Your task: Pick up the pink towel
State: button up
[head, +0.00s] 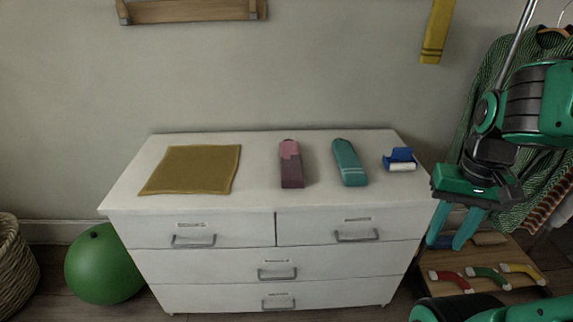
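The pink towel (290,165) lies folded in a long narrow shape on top of the white dresser (260,190), near its middle. Its back part is light pink and its front part is dark maroon. My gripper (447,243) hangs at the right, beyond the dresser's right edge and well apart from the towel. Its two green fingers point down with a gap between them, and nothing shows between them.
A teal folded towel (348,162) lies just right of the pink one. A blue and white object (400,159) sits near the right edge. A mustard cloth (192,170) lies flat at the left. A wooden shelf (192,10) hangs above. Striped clothes (512,75) hang behind my arm.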

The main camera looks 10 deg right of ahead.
aim_at(292, 177)
jog(key=u, duration=0.05)
jog(key=i, duration=1)
jog(key=z, duration=0.05)
